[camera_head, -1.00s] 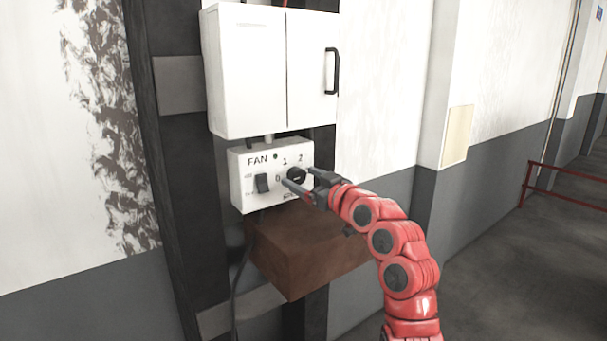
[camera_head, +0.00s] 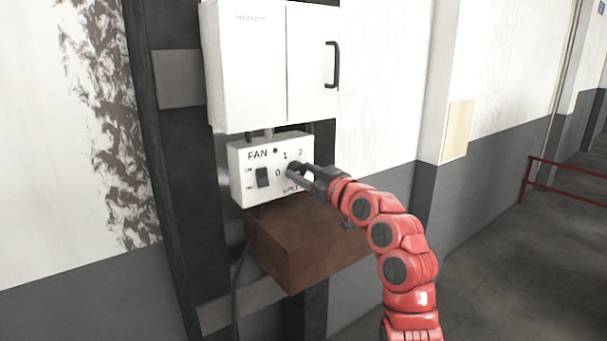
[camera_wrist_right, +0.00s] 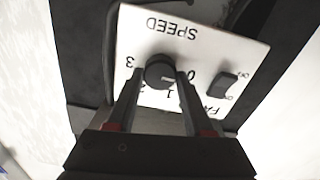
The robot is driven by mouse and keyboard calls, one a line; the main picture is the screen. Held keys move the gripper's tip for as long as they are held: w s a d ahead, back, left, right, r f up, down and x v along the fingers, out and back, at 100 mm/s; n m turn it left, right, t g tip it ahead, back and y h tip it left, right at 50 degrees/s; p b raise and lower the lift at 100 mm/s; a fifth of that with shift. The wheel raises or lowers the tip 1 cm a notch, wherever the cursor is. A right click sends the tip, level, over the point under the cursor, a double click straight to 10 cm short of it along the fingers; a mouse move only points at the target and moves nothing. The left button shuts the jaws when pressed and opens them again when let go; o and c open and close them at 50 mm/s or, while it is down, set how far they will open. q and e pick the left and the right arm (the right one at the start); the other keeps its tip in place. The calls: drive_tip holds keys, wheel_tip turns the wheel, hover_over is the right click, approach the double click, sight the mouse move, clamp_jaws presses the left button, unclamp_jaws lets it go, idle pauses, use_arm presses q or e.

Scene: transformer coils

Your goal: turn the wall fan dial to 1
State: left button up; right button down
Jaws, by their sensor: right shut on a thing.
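The white fan control box (camera_head: 240,192) hangs on a dark post, with the labels FAN, 0, 1 and 2 in the head view. Its black round dial (camera_head: 292,167) is partly hidden by my right gripper (camera_head: 291,175). In the right wrist view the box (camera_wrist_right: 215,45) appears upside down, with SPEED, 0, 1 and 3 readable. There the dial (camera_wrist_right: 160,70) sits between the two fingers of my right gripper (camera_wrist_right: 160,77), which is shut on it. A pale mark on the dial points roughly toward the 0. My left gripper is out of view.
A black rocker switch (camera_head: 263,177) is left of the dial. A white cabinet (camera_head: 250,70) with a black handle is above, and a brown block (camera_head: 310,250) juts out below. Open floor lies to the right.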

drive_tip(key=shift+f+m+b, duration=0.2)
drive_tip(key=shift+m+b, duration=1.15)
drive_tip(key=shift+m, duration=0.05)
drive_tip(key=m+b, duration=0.1)
drive_tip(key=m, duration=0.1)
drive_tip(key=shift+r+m, duration=0.1)
drive_tip(key=shift+m, duration=0.2)
drive_tip(key=m+b, duration=0.1)
drive_tip(key=m, duration=0.1)
drive_tip(key=shift+d+m, duration=0.1)
drive_tip(key=shift+m, duration=0.2)
drive_tip(key=shift+w+m, duration=0.1)
drive_tip(key=shift+m, duration=1.6)
drive_tip(key=shift+c, duration=1.4)
unclamp_jaws()
